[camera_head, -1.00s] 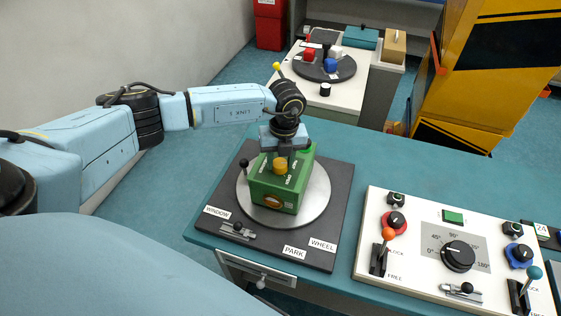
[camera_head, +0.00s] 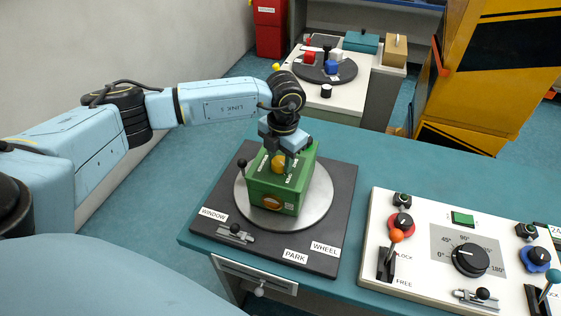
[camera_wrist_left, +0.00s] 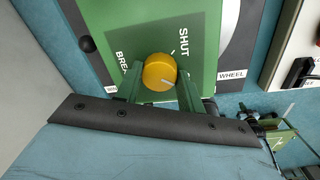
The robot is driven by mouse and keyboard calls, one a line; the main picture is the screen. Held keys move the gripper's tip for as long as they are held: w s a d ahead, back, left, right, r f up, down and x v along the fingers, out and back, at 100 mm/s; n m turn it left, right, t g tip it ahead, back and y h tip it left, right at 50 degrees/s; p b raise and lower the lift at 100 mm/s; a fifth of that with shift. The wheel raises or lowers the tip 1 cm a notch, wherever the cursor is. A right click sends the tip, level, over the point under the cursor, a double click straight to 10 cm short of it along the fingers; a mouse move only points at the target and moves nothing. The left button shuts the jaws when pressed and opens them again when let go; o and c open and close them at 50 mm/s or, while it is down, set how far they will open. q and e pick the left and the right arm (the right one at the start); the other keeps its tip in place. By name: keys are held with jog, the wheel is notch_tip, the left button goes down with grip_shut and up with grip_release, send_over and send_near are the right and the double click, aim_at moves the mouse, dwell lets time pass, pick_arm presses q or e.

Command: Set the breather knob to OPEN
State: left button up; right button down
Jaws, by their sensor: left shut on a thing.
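The breather knob is a yellow round knob (camera_head: 278,163) on top of a green box (camera_head: 275,203). It also shows in the left wrist view (camera_wrist_left: 159,70), with a pale pointer line on its face. The lettering SHUT and part of BREATHER show beside it there; an OPEN mark cannot be made out. My left gripper (camera_head: 284,158) comes down from above and is shut on the knob, with a finger on each side of it in the left wrist view (camera_wrist_left: 158,85).
The box sits on a grey disc (camera_head: 322,195) on a dark board (camera_head: 342,200) labelled WINDOW, PARK and WHEEL. A small black-knobbed lever (camera_head: 242,165) stands by the disc. A white control panel (camera_head: 430,205) with levers and dials stands to the right.

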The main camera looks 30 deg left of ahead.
aim_at(282, 163)
pick_arm(q)
jog(key=shift+m+b, duration=0.5)
jog(key=shift+m, duration=0.5)
jog(key=shift+r, duration=0.1)
jog(key=o, duration=1)
jog(key=shift+c, duration=0.2)
notch_tip(282, 163, up, 13)
jog(key=b, duration=0.1)
jog(key=shift+s+d+r, duration=0.15)
jog(key=shift+d, duration=0.2)
